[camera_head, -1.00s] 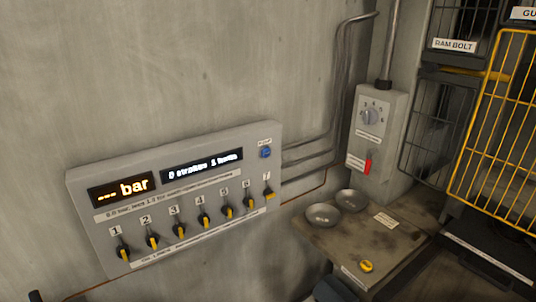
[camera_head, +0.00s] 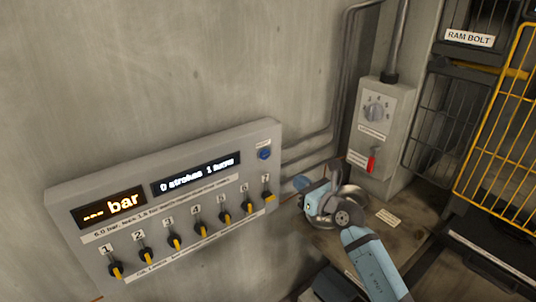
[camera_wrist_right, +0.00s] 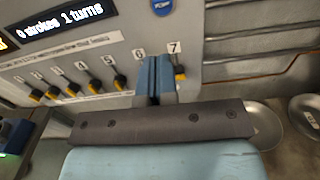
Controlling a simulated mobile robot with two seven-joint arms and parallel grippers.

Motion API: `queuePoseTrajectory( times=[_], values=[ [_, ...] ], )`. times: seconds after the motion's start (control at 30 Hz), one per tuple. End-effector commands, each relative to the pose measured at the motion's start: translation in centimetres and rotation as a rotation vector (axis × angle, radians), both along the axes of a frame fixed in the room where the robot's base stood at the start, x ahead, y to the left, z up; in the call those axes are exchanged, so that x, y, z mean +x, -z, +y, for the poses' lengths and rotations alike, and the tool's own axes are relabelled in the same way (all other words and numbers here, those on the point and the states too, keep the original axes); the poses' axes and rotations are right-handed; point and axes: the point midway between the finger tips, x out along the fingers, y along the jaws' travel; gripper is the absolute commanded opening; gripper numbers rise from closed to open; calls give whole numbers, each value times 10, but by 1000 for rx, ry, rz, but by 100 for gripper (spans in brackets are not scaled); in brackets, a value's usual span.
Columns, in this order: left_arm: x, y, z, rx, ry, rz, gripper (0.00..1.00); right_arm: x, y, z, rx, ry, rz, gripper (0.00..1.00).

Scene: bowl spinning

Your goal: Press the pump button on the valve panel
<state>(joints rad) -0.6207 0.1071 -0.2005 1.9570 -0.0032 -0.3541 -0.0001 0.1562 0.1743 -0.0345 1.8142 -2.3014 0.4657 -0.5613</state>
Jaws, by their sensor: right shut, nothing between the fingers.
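The grey valve panel (camera_head: 80,225) is on the wall. The blue pump button (camera_head: 264,153) sits at its upper right; in the right wrist view it shows at the top edge (camera_wrist_right: 162,6), partly cut off. My right gripper (camera_head: 302,184) is shut and empty, to the right of and below the button in the head view, apart from it. In the right wrist view its closed blue fingers (camera_wrist_right: 155,75) point up at the panel, below the button, overlapping the lever row near number 7. My left gripper is not recognisable in either view.
Several yellow-tipped levers (camera_head: 175,242) line the panel's lower part. A grey box with a dial (camera_head: 374,112) and red lever (camera_head: 371,160) is to the right. Below are metal bowls (camera_head: 352,195) on a stained table (camera_head: 408,240). Pipes (camera_head: 310,143) run right of the panel. A yellow cage (camera_head: 495,130) stands far right.

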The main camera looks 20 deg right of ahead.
Motion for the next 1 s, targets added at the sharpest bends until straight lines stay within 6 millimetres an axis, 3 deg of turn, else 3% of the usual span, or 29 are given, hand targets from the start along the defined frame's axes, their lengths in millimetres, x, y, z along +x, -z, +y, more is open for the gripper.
queuePoseTrajectory(
  times=[0.57,0.77,1.0],
  values=[
    [-2,-3,-1,-2,2,-2,43,13,-2,1,-33,8,-3,0],
    [-1,-4,-1,-3,2,-4,43,48,-3,14,-32,7,-4,0],
    [2,12,-2,12,24,-24,43,96,3,32,-31,7,-6,0]
  ],
)
